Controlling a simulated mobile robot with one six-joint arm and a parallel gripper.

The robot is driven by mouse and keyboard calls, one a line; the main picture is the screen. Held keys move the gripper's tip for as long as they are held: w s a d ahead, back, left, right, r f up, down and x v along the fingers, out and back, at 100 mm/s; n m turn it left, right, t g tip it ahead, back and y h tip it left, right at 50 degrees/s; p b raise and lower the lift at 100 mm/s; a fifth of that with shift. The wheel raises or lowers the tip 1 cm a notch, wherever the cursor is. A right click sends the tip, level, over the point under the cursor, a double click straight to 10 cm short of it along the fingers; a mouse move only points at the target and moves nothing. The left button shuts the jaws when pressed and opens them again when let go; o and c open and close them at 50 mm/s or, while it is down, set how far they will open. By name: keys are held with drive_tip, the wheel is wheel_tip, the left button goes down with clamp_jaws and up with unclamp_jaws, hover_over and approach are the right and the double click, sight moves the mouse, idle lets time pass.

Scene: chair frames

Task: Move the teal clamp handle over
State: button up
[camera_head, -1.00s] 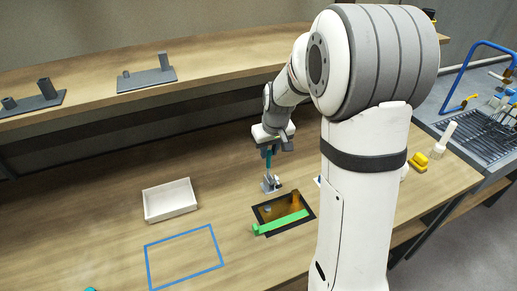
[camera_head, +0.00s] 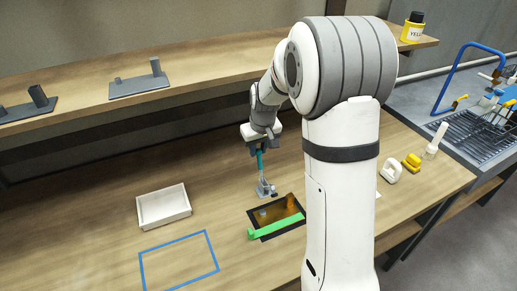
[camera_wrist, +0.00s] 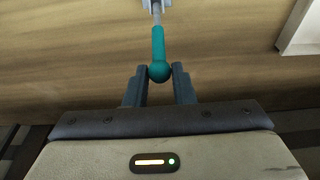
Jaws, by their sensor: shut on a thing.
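The teal clamp handle (camera_head: 259,161) stands nearly upright above its grey metal clamp base (camera_head: 265,188) on the workbench. In the wrist view the teal handle (camera_wrist: 158,50) runs away from me to a grey rod and base at the top edge. Its rounded end sits between my two fingers. My gripper (camera_head: 261,148) is above the clamp, pointing down, with its fingers (camera_wrist: 159,74) shut on the handle's end.
Just in front of the clamp lies a black-edged amber panel (camera_head: 253,215) with a green bar (camera_head: 276,228) across it. A white tray (camera_head: 163,221) and a blue tape outline (camera_head: 142,268) are to the left. White and yellow objects (camera_head: 411,162) stand at the right.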

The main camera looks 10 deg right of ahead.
drive_tip(key=shift+w+a+f, duration=0.15)
drive_tip(key=shift+w+f, duration=0.15)
drive_tip(key=shift+w, duration=0.4)
drive_tip(key=shift+w+a+f, duration=0.15)
drive_tip(key=shift+w+f, duration=0.15)
drive_tip(key=shift+w, duration=0.35)
drive_tip(key=shift+w+a+f+b, duration=0.25)
drive_tip(key=shift+w+f+b, duration=0.45)
drive_tip(key=shift+w+f, duration=0.45)
drive_tip(key=shift+w+r, duration=0.1)
drive_tip(key=shift+w+a+f+b, duration=0.1)
drive_tip(key=shift+w+f+b, duration=0.35)
drive_tip(key=shift+f, duration=0.25)
drive_tip(key=shift+w+a+f+b, duration=0.1)
drive_tip(key=shift+w+f+b, duration=0.3)
drive_tip(key=shift+f, duration=0.25)
drive_tip(key=shift+w+f, duration=0.1)
